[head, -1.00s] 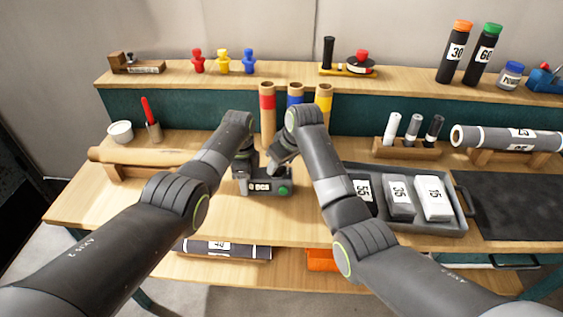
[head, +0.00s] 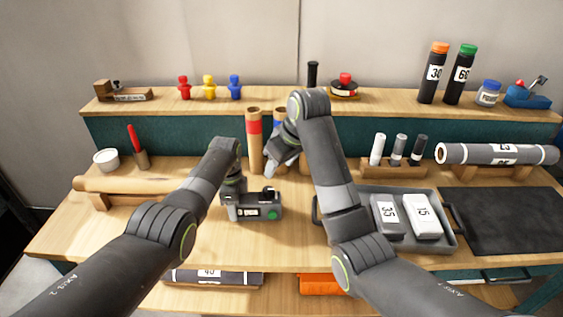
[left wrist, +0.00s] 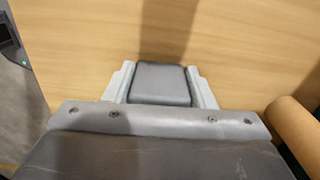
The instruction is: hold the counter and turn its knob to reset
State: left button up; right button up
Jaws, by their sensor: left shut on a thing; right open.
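The counter (head: 258,208) is a small dark grey box on the bench, with a white number display (head: 247,213) too small to read surely. A round green part (head: 272,215) is at the right of its front, and a small dark part (head: 268,191) stands on top. My left gripper (head: 231,208) is shut on the counter's left part. In the left wrist view, the counter's dark grey body (left wrist: 161,82) sits between the two light grey fingers. My right gripper (head: 275,168) is open and empty, raised above and behind the counter, apart from it.
Cardboard tubes (head: 254,145) stand close behind my right gripper. A grey tray (head: 455,240) with labelled blocks lies to the right, partly behind my right arm. A brown roll (head: 125,184) lies on the left. Bench in front of the counter is clear.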

dwell(0.4)
pick_arm(q)
jog(key=o, duration=1.2)
jog(key=shift+r, duration=0.1)
